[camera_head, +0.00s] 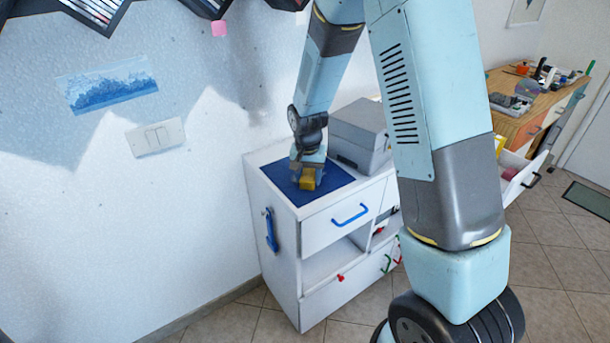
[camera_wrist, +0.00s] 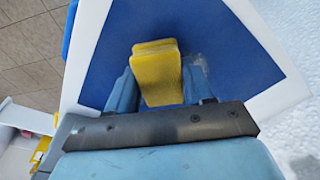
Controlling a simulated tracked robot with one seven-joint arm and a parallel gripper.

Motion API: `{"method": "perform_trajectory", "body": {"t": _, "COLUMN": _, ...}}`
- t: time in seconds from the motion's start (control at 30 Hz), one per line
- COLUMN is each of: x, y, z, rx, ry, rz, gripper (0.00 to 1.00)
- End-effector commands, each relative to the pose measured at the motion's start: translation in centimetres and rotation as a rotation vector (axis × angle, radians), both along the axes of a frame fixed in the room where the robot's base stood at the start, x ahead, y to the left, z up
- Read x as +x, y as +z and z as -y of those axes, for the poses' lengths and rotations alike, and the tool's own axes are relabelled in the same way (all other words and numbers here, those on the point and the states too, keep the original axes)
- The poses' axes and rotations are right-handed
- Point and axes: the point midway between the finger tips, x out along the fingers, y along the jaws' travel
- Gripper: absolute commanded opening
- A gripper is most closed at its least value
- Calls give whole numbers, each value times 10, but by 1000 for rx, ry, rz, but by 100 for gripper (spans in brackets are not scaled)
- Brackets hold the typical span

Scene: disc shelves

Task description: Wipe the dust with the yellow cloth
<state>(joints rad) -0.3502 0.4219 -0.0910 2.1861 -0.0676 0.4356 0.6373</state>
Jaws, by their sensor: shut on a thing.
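The yellow cloth (camera_head: 308,181) is a folded block between the fingers of my gripper (camera_head: 307,170), over the blue mat (camera_head: 334,182) on top of the white cabinet. In the wrist view the cloth (camera_wrist: 156,72) shows between the two blue fingers of my gripper (camera_wrist: 160,92), which are shut on it. The blue mat (camera_wrist: 235,65) lies below it. A faint greyish smudge, perhaps dust (camera_wrist: 203,64), shows on the mat just right of the cloth. I cannot tell whether the cloth touches the mat.
A grey box (camera_head: 360,130) stands on the cabinet behind the mat. The white cabinet (camera_head: 285,250) has a blue handle on its side and drawers in front. A wall is close on the left. A wooden desk (camera_head: 510,125) with an open drawer stands at the right.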

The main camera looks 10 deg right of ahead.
Motion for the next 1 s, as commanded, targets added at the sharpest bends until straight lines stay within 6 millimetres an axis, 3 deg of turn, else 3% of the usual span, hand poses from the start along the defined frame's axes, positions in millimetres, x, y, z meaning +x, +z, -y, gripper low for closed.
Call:
{"method": "perform_trajectory", "body": {"t": 0.1, "x": 1, "y": 17, "z": 2, "rx": 1, "ry": -3, "rz": 4, "gripper": 23}}
{"method": "perform_trajectory", "body": {"t": 0.7, "x": 2, "y": 69, "z": 9, "rx": 0, "ry": -14, "rz": 1, "gripper": 23}}
{"method": "perform_trajectory", "body": {"t": 1.0, "x": 2, "y": 79, "z": 10, "rx": 0, "ry": -16, "rz": 0, "gripper": 23}}
